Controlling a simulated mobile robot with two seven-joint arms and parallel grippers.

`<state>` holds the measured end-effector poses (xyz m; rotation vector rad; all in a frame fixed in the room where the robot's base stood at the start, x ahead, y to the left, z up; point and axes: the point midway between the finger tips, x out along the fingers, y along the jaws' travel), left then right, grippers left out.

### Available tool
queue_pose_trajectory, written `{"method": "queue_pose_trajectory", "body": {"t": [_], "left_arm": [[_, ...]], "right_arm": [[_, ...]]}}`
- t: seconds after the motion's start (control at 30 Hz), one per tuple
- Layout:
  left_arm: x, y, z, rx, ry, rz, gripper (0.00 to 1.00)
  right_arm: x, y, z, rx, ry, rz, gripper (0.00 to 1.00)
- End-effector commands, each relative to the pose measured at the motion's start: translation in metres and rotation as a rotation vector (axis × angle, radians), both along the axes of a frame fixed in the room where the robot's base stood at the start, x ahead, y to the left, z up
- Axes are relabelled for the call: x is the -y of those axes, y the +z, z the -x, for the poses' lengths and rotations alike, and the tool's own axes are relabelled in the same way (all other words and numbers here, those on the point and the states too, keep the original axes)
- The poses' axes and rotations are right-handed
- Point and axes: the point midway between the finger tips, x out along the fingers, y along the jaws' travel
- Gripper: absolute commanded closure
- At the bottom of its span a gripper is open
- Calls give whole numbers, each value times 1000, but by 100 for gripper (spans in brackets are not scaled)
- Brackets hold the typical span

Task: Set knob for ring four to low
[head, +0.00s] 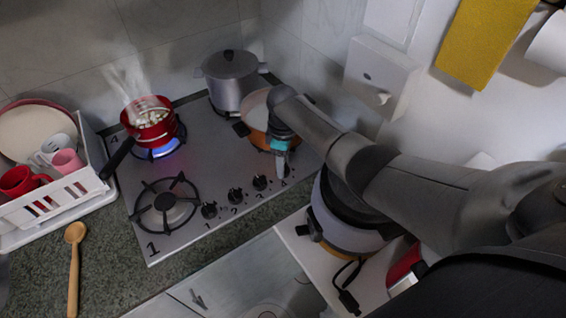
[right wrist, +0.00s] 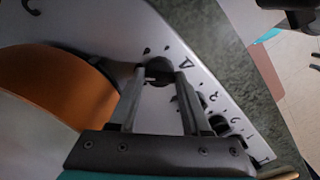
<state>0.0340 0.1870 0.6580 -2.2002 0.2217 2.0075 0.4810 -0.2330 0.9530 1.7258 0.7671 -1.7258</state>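The steel hob (head: 222,133) has a row of black knobs along its front edge. Knob four (right wrist: 157,72) is in the right wrist view beside its printed 4; in the head view my arm hides most of it. My right gripper (head: 282,172) points down at it. In the right wrist view the gripper (right wrist: 160,75) is open, one finger on each side of the knob; I cannot tell if they touch it. Ring four, at the back left, has a blue flame (head: 160,151) under a red steaming pot (head: 149,120). My left gripper is out of view.
Knob three (head: 260,182) is close to my right gripper. An orange pan (head: 259,136) sits just behind it, and a grey pot (head: 229,78) stands at the back. A dish rack (head: 62,200) and wooden spoon (head: 74,270) are at the left.

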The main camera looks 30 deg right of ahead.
Motion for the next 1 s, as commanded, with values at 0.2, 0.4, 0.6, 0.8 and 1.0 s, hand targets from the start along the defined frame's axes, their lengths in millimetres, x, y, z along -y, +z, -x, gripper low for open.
{"method": "queue_pose_trajectory", "body": {"t": [0.2,0.4,0.6,0.8,1.0], "left_arm": [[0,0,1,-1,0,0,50],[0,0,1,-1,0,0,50],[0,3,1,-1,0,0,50],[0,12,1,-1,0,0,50],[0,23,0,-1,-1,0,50]], "right_arm": [[0,0,0,-1,0,-1,96],[0,0,0,-1,-2,-1,100],[0,1,0,-1,-37,-1,100],[0,2,1,-3,-140,-1,100],[0,2,1,-3,-310,-1,100]]}}
